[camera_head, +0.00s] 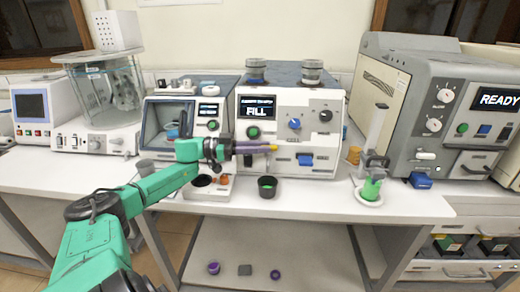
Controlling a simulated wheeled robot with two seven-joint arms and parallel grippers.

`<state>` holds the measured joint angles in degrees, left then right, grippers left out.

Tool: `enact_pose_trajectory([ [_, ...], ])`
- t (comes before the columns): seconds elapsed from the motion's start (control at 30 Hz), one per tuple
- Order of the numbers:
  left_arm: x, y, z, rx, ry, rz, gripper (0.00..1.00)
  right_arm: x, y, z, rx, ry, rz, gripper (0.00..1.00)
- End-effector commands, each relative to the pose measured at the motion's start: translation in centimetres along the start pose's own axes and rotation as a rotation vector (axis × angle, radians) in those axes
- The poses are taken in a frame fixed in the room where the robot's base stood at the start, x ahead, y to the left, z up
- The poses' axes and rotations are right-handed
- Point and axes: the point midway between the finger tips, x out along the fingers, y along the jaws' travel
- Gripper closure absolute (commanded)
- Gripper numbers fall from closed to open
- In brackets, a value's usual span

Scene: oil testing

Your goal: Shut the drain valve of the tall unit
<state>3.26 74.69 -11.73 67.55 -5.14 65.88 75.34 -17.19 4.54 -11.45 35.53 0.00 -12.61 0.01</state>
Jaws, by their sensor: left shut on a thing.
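The tall unit (258,166), a white bench instrument with a screen reading FILL, stands at mid-bench. Its front has a green button (254,132), a blue knob (294,123), a black knob (325,115) and a blue part (305,159) low on the right. My left gripper (269,148) reaches in from the left, level, across the front of this unit. It is shut on a small part at the front, below the blue knob. The fingers mostly hide that part, and I cannot make out whether it is the drain valve or how it is turned. My right gripper is out of view.
A dark cup (267,187) stands below my gripper, near the bench's front edge. A cylinder with green liquid (371,188) stands at right, beside a large grey READY machine (424,105). A smaller unit (160,118) stands at left. Bare bench (315,200) lies between cup and cylinder.

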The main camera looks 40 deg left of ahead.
Motion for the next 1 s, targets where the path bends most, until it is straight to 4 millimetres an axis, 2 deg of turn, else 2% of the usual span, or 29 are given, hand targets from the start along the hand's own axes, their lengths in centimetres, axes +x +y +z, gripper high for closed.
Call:
enact_pose_trajectory([
  [0.1,0.1,0.1,0.3,-0.003,-0.005,0.002,1.0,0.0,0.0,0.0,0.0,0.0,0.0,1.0],
  [0.13,0.1,0.1,0.3,-0.003,-0.005,0.002,0.69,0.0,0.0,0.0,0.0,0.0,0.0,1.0],
  [0.17,0.1,0.1,0.3,-0.003,-0.005,0.002,0.57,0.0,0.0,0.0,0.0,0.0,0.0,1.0],
  [0.2,0.1,0.1,0.3,-0.003,-0.004,0.002,0.5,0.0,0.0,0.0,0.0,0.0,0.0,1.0],
  [0.5,0.0,0.0,0.1,-0.001,-0.002,0.0,0.5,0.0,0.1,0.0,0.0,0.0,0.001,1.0],
  [0.67,-1.0,0.0,0.2,-0.003,-0.004,-0.002,0.5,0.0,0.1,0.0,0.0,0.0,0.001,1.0],
  [0.83,-3.4,0.0,0.2,-0.004,-0.006,-0.002,0.5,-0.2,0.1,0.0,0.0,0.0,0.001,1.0],
  [1.0,-7.5,-0.1,0.2,-0.003,-0.004,-0.004,0.5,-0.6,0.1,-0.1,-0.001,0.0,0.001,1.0],
])
